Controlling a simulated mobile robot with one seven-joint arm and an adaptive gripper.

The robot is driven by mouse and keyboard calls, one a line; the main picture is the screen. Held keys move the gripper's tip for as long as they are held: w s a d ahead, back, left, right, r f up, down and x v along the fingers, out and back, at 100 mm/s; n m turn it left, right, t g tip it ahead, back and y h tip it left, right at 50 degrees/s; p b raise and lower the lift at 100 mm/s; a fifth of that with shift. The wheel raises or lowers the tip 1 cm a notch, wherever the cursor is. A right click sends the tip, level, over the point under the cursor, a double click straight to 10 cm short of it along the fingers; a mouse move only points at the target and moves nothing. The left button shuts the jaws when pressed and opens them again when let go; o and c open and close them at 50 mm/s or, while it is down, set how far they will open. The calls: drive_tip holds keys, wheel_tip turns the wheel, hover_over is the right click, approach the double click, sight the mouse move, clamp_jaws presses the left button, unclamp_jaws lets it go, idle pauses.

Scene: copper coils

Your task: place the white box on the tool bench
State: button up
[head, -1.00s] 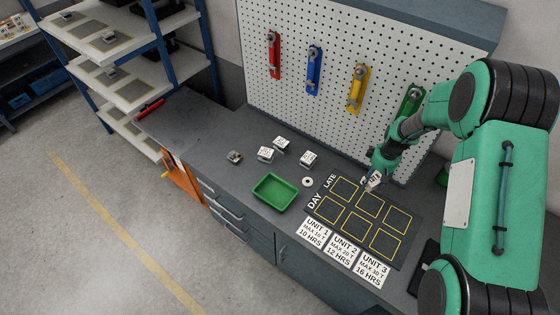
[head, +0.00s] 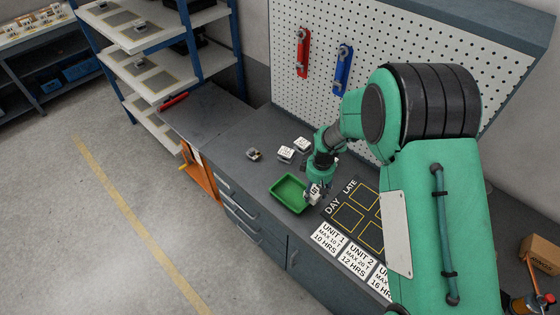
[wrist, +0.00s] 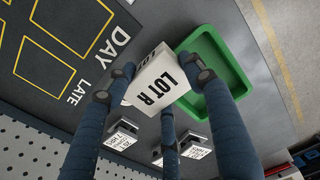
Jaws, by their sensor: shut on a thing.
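A white box marked LOT R (wrist: 160,78) is held between the fingers of my gripper (wrist: 155,86). In the head view the box (head: 314,193) is just right of the green tray (head: 274,188), partly hidden by the gripper (head: 318,184). The fingers are shut on it. In the wrist view the box overlaps the edge of the green tray (wrist: 238,65); I cannot tell whether it touches the tray or the bench. The grey tool bench (head: 235,138) lies below.
The DAY/LATE board (head: 345,235) and unit cards (head: 328,238) lie right of the tray. A pegboard (head: 375,50) rises behind.

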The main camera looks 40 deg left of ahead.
drive_tip(key=shift+s+a, duration=0.4)
drive_tip(key=shift+s, duration=0.15)
drive_tip(key=shift+w, duration=0.1)
drive_tip(key=w+a, duration=0.3)
drive_tip(key=a, duration=0.1)
drive_tip(key=w+a+f, duration=0.1)
drive_tip(key=w+a, duration=0.2)
drive_tip(key=w, duration=0.1)
drive_tip(key=w+a, duration=0.4)
drive_tip(key=shift+a+f+p, duration=0.3)
drive_tip(key=shift+p, duration=0.1)
drive_tip(key=shift+s+f, duration=0.1)
drive_tip(key=shift+f, duration=1.6)
